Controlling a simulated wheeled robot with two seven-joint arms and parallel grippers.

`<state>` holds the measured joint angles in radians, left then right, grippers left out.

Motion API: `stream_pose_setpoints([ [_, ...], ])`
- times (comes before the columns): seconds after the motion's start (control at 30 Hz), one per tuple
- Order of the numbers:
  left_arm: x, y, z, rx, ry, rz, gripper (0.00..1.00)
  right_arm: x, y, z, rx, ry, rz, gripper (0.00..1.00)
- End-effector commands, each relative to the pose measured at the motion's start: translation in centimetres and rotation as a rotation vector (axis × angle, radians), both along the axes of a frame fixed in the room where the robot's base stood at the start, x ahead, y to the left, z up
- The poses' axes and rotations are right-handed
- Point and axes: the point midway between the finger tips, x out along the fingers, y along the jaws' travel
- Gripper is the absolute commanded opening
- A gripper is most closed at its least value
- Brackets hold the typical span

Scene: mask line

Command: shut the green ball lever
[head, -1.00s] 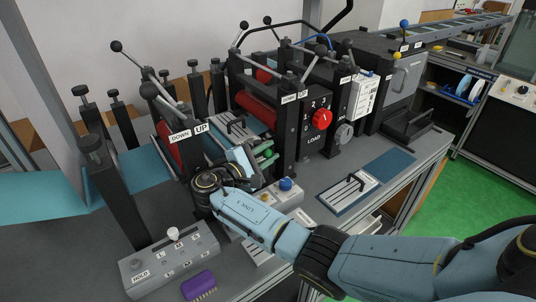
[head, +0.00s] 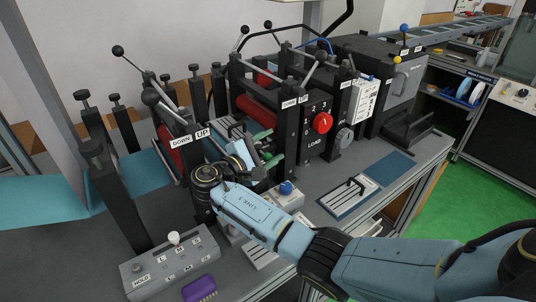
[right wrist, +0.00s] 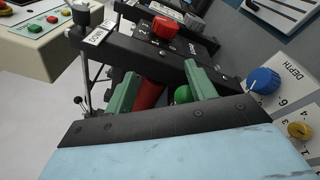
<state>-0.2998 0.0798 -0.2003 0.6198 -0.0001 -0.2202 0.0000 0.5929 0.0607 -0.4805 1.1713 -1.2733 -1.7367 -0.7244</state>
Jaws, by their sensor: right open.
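The green ball (right wrist: 183,94) of the lever shows in the right wrist view, between my right gripper's two green fingers and closer to the right-hand one. My right gripper (right wrist: 160,76) is open around it, and its palm edge hides the lever's shaft. In the head view my right gripper (head: 265,148) reaches in among the dark roller frames, with its green fingers apart. I cannot clearly tell the green ball from the fingers there. My left gripper is not in view.
A red knob (head: 322,122) marked LOAD is on the press beside my gripper. A blue knob (head: 286,187) sits on a grey box below it. A HOLD panel (head: 170,262) and purple brush (head: 199,288) are near the front. Dark posts and ball-ended levers crowd the left.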

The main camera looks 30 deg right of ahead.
Motion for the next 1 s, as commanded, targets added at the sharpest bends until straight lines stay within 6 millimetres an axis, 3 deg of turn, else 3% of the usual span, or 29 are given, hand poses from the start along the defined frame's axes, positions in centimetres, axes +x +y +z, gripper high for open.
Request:
stream_pose_setpoints([
  [0.03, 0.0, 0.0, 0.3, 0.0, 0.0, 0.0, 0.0, 0.4, 0.1, 2.2, -0.003, -0.026, 0.01, 0.45],
  [0.3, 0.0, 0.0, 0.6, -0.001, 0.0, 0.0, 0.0, 0.4, 0.2, 6.0, -0.003, -0.018, 0.01, 0.45],
  [1.0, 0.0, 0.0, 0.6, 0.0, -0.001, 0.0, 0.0, 0.3, 0.2, 6.5, -0.002, -0.014, 0.01, 0.45],
])
